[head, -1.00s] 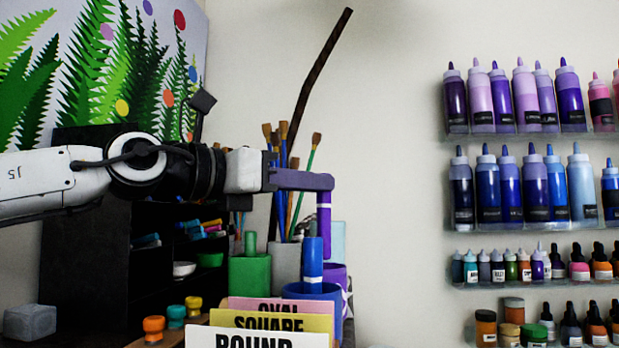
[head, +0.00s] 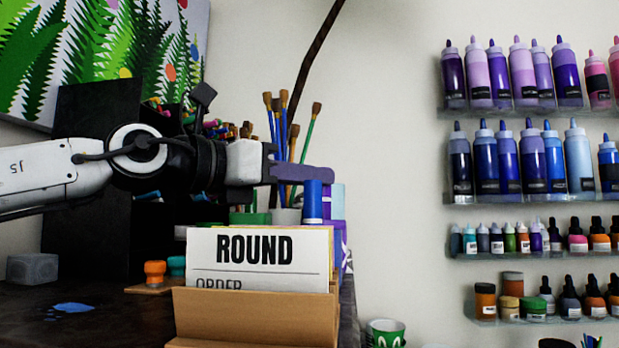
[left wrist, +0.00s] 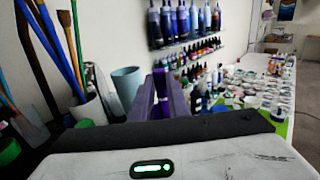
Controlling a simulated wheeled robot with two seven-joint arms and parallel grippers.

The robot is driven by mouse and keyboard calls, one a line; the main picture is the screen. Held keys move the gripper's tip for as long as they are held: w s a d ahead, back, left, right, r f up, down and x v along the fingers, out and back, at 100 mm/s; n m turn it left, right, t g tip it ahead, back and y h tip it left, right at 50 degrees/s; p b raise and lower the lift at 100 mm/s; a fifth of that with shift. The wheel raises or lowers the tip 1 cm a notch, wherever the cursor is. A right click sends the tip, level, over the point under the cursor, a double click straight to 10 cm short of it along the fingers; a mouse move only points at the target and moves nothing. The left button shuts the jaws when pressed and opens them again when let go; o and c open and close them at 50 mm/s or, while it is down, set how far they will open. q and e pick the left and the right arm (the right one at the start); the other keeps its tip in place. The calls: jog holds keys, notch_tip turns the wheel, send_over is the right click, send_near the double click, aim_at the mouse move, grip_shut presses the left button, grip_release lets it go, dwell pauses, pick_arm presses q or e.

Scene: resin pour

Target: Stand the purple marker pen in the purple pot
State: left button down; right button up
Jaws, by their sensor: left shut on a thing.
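My left gripper (head: 318,172) reaches in from the left, its flat fingers level, shut on the purple marker pen (head: 338,200). The pen hangs upright below the fingertips. The purple pot (head: 341,238) shows only as a narrow strip below the pen, at the right edge of the cards. In the left wrist view the gripper's fingers (left wrist: 165,97) stand in the middle; the pot is not clear there. My right gripper is not in view.
A blue marker (head: 312,203) stands just left of the purple pen. A cardboard box (head: 255,316) with a ROUND card (head: 258,255) hides the pots. Brushes (head: 285,140) stand behind the gripper. Bottle shelves (head: 530,196) line the right wall.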

pick_arm(q)
jog(key=c, duration=1.7)
grip_release()
jog(key=shift+o, duration=0.3)
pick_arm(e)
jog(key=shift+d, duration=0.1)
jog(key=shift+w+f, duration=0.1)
